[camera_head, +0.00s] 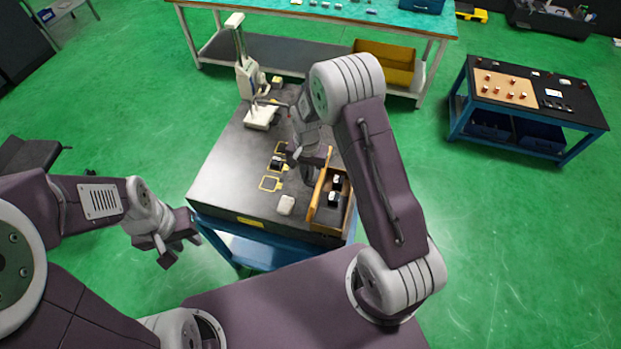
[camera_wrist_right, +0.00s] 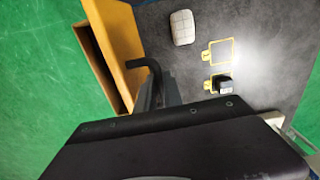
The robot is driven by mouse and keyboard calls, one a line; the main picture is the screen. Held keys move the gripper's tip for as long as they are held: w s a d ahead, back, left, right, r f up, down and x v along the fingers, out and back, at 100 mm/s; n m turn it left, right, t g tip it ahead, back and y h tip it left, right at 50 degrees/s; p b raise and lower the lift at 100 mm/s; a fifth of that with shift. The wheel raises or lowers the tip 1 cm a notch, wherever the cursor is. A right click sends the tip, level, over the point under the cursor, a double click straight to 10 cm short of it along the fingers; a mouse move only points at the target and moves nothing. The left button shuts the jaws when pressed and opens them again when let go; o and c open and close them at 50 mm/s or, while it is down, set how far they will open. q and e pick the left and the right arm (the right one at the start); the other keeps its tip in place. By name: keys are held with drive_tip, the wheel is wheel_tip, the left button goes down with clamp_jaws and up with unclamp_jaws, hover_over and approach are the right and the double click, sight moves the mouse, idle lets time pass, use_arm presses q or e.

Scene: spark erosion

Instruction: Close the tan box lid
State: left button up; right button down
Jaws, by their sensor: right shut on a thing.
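The tan box (camera_head: 346,218) sits at the right front edge of the dark worktable, its inside visible from above. Its tan lid (camera_head: 318,196) stands steeply raised along the box's left side. The lid also shows in the right wrist view (camera_wrist_right: 116,40), with a black hooked handle (camera_wrist_right: 150,66) sticking out from it. My right gripper (camera_wrist_right: 160,94) is shut on this handle. In the head view my right gripper (camera_head: 312,172) is at the lid's far end, partly hidden by my arm. My left gripper (camera_head: 172,246) is open and empty, off the table's left front corner.
Two small black-and-white items (camera_head: 335,190) are in the box. A pale block (camera_head: 286,205), yellow outlines (camera_head: 270,184) and a small black part (camera_head: 276,163) are on the worktable (camera_head: 226,172). A white stand (camera_head: 246,75) is at the back.

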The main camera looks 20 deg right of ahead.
sight(321, 174)
drive_tip(key=shift+s+d+r, duration=0.25)
drive_tip(key=shift+s+d, duration=0.35)
drive_tip(key=shift+d, duration=0.25)
drive_tip(key=shift+s+d+p, duration=0.3)
drive_tip(key=shift+s+d, duration=0.3)
drive_tip(key=shift+d, duration=0.25)
drive_tip(key=shift+s+d, duration=0.3)
drive_tip(key=shift+d, duration=0.1)
drive_tip(key=shift+s+d+f, duration=0.1)
drive_tip(key=shift+s+d, duration=0.15)
drive_tip(key=shift+d, duration=0.15)
